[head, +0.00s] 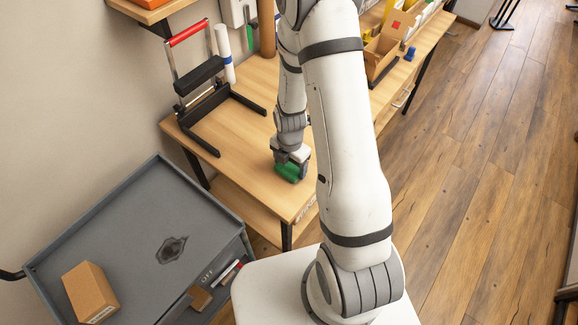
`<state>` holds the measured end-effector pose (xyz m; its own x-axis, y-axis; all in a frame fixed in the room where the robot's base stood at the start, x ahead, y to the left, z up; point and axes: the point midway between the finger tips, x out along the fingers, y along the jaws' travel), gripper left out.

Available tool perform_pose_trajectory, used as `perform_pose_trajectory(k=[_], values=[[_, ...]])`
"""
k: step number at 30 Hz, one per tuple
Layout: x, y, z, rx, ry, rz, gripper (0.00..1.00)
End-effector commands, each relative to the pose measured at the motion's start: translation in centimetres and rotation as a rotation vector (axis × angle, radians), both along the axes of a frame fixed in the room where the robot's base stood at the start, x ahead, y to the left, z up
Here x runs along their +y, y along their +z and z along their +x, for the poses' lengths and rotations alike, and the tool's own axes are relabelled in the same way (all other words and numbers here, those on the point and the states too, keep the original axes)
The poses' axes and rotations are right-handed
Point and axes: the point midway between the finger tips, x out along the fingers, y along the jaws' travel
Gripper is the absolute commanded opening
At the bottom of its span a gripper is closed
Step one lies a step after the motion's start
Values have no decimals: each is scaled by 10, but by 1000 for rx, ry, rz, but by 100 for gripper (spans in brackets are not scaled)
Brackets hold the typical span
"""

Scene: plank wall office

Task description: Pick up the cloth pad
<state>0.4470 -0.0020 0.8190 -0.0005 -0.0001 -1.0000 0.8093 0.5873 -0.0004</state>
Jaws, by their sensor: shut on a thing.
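A green cloth pad (287,172) is at the near end of the wooden workbench (243,168). My gripper (291,167) points down over the pad and is shut on it. The jaws and my wrist cover part of the pad. I cannot tell from this view whether the pad touches the bench top or is slightly above it.
A black stand with a red handle (189,33) is on the bench to the left. A grey cart (120,235) holding a cardboard box (90,292) is at the lower left. Cardboard bins (382,52) stand at the back right. Bench space left of my gripper is clear.

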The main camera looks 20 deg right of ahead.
Motion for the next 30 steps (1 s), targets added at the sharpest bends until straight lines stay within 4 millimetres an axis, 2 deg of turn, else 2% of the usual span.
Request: perform_pose_trajectory(k=[8, 21, 30], values=[[0, 18, 1, -3, 1, 0, 54], [1, 87, 1, -4, 1, 0, 54], [1, 100, 0, 0, 1, 0, 54]])
